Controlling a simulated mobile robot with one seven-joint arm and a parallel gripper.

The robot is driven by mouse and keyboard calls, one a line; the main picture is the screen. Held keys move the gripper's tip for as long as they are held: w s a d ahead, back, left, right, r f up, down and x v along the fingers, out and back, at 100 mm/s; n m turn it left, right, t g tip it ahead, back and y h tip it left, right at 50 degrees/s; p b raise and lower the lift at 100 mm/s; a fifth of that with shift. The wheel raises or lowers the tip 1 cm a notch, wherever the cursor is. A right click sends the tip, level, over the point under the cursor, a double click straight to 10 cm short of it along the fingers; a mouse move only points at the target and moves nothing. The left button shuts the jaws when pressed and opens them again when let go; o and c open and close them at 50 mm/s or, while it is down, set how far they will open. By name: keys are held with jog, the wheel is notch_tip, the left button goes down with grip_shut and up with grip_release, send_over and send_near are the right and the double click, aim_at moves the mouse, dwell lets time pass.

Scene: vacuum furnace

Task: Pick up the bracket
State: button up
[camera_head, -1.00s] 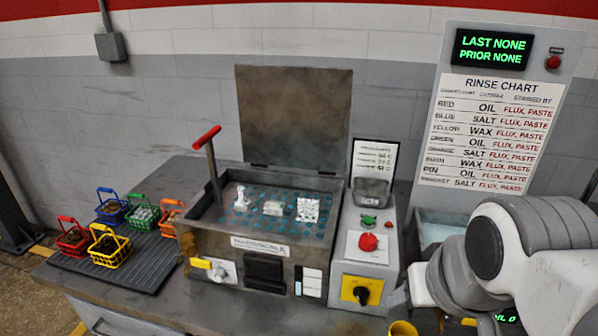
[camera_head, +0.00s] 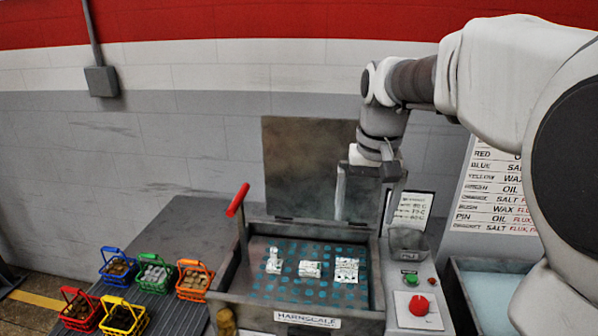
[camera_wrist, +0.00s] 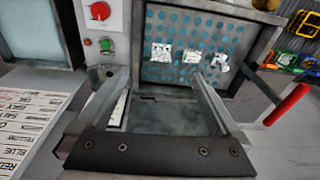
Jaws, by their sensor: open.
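Three small white parts sit in a row on the blue-dotted floor of the open furnace box (camera_head: 300,311). The right one, a squarish plate with dark marks, looks like the bracket (camera_head: 346,270); in the wrist view it is the left one (camera_wrist: 162,52). The middle part (camera_head: 310,269) is a low block, and the left part (camera_head: 274,261) is narrower and knobbed. My gripper (camera_head: 366,215) is open and empty, above the back right of the box, apart from the parts. In the wrist view its fingers (camera_wrist: 160,82) point towards the bracket's side of the row.
The raised lid (camera_head: 300,165) stands behind the box. A red-tipped handle (camera_head: 238,200) rises at its left. A control panel with a red button (camera_head: 418,305) and a water-filled tank (camera_head: 490,290) are right. Several coloured baskets (camera_head: 122,316) stand left.

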jog(key=w+g+p, duration=0.1)
jog(key=w, duration=0.4)
send_over(348, 260)
notch_tip(348, 260, down, 13)
jog(key=shift+f+p, duration=0.15)
jog(key=shift+p, duration=0.15)
jog(key=shift+f+p, duration=0.3)
jog(key=shift+f, duration=2.35)
grip_shut()
